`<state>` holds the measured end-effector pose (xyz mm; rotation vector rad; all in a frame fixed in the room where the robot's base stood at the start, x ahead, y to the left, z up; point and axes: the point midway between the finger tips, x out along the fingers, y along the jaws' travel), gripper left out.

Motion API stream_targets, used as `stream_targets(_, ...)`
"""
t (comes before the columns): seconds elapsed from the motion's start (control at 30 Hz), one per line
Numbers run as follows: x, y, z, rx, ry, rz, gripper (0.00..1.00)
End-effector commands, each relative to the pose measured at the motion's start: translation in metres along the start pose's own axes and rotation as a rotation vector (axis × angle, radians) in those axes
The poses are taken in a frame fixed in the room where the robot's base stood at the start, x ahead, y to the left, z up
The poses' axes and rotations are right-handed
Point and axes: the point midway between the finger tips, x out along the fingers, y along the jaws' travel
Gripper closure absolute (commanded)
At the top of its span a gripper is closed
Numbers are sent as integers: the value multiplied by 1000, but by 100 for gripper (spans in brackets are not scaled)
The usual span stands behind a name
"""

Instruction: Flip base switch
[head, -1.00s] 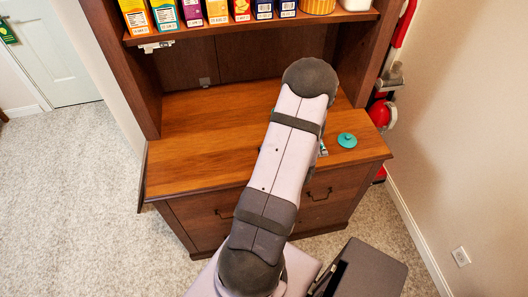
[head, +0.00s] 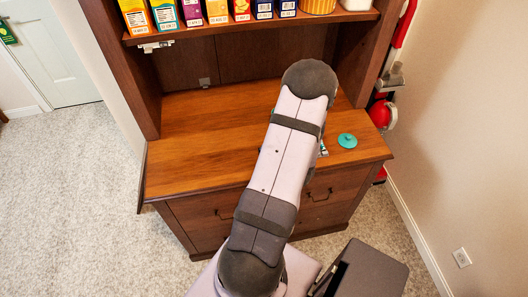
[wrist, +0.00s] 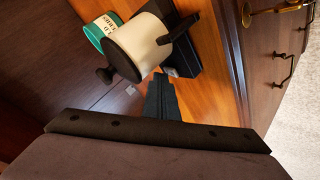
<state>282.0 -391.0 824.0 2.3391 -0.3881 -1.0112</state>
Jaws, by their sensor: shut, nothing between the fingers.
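A cream kettle-like appliance (wrist: 152,42) with a dark lid, knob and handle shows in the wrist view. It is at a black base (wrist: 186,58) on the wooden counter. The base is partly hidden by the body and handle, and I cannot make out a switch on it. My gripper (wrist: 160,78) is shut and empty, its dark fingers just below the base in the picture. I cannot tell whether they touch it. In the head view my arm hides the gripper and the appliance.
A teal labelled canister (wrist: 100,30) stands beside the appliance. A teal lid-like disc (head: 347,141) lies on the counter's right side. The hutch shelf (head: 225,27) above holds several boxes. The counter's left part (head: 195,150) is clear.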

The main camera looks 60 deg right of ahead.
Motion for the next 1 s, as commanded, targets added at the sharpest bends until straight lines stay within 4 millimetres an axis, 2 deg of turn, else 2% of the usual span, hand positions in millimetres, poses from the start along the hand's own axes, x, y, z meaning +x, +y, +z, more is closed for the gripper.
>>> stream_targets(1.0, -14, 10, -10, 0, -1, 0, 100)
